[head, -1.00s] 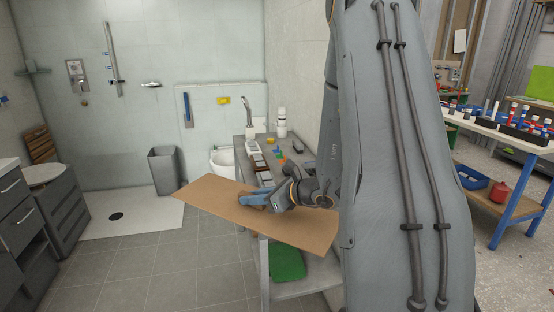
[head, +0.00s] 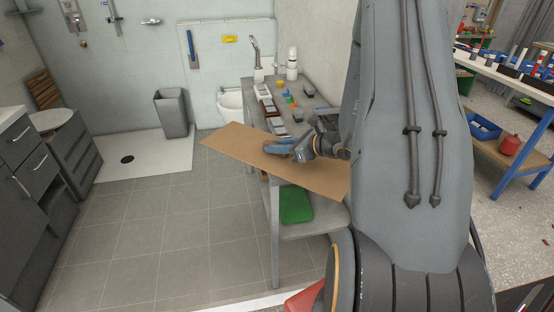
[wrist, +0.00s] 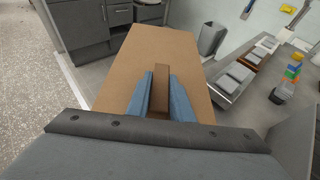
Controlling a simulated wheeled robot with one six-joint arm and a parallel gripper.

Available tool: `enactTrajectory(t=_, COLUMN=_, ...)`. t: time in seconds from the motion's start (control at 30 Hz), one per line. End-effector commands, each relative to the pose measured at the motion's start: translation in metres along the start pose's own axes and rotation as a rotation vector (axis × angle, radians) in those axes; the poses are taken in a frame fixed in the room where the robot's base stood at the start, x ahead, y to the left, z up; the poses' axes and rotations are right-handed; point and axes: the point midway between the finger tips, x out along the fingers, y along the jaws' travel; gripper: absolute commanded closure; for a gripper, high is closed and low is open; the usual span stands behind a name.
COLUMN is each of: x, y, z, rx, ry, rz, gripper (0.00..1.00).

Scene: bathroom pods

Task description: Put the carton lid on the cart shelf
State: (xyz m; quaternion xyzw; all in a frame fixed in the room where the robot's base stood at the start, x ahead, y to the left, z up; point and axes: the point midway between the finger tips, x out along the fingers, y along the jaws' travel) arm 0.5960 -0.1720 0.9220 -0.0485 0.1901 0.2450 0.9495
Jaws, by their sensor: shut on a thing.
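The carton lid is a large flat brown board (head: 236,141), nearly level in the air in front of the cart's left side. In the wrist view the lid (wrist: 165,45) extends away from me, with a narrow brown strip (wrist: 160,92) raised on it. My gripper (head: 277,147) is above the lid. Its blue fingers (wrist: 161,88) are shut on that strip. The grey cart has a top shelf (head: 318,103) holding small items and a lower shelf (head: 322,224) with a green item (head: 296,204) on it. The lid hides part of the cart.
The cart top carries white bottles (head: 292,64) and several small boxes and coloured pieces. A grey bin (head: 171,112), a toilet (head: 230,101) and drawer cabinets (head: 30,160) stand beyond and left. A workbench (head: 510,80) is at right. Tiled floor is clear at left.

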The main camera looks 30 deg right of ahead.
Motion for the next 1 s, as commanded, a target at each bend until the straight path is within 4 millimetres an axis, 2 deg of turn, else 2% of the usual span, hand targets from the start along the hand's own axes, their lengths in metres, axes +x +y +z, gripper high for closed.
enactTrajectory(t=0.1, x=0.005, y=0.001, z=-0.013, rx=0.001, ry=0.0, rz=0.001, gripper=1.0)
enactTrajectory(t=0.37, x=0.012, y=0.0, z=-0.028, rx=0.0, ry=0.0, rz=0.0, gripper=1.0)
enactTrajectory(t=0.6, x=0.023, y=0.0, z=-0.054, rx=0.001, ry=0.0, rz=0.001, gripper=1.0)
enactTrajectory(t=1.0, x=0.026, y=0.0, z=-0.061, rx=-0.002, ry=-0.001, rz=0.0, gripper=1.0)
